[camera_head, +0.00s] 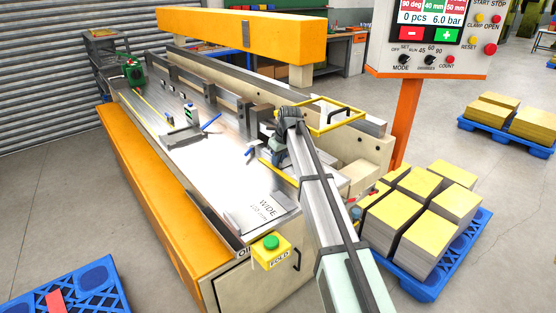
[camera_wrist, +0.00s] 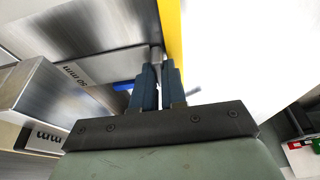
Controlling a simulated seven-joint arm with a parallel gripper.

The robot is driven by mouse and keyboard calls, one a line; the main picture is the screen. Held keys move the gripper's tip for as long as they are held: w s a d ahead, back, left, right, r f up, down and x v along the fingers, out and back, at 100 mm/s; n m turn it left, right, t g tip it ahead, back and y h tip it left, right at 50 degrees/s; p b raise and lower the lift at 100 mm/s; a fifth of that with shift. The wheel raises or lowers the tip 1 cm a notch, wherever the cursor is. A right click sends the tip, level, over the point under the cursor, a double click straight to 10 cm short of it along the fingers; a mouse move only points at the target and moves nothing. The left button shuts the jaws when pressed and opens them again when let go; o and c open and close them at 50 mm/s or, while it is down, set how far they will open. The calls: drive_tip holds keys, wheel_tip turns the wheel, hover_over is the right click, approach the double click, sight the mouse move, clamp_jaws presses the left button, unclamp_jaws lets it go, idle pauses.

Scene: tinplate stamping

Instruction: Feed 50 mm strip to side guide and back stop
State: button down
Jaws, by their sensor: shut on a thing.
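My gripper (camera_head: 279,150) is over the right part of the bench's metal table (camera_head: 165,142). In the wrist view its two blue-grey fingers (camera_wrist: 160,70) are closed on a narrow grey metal piece, probably the strip (camera_wrist: 156,54). A yellow edge (camera_wrist: 171,30) runs right beside the fingertips, with a bright pale surface to its right. A metal block with a 50 mm label (camera_wrist: 76,78) lies to the left, apart from the fingers. The arm hides the grip in the head view. I cannot tell which part is the side guide or back stop.
Blue levers (camera_head: 211,122) stand on the table, and a plate marked WIDE (camera_head: 262,211) lies at its near end. A yellow frame (camera_head: 335,116) is close behind my gripper. An orange beam (camera_head: 235,33) spans the back. Stacked sheets (camera_head: 400,217) stand on a blue pallet at right.

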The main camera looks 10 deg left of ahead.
drive_tip(key=shift+s+a, duration=0.2)
idle(1.3)
drive_tip(key=c, duration=1.1)
unclamp_jaws()
drive_tip(key=v, duration=1.3)
drive_tip(key=shift+d+r, duration=0.15)
drive_tip(key=shift+r, duration=0.25)
drive_tip(key=shift+s, duration=0.1)
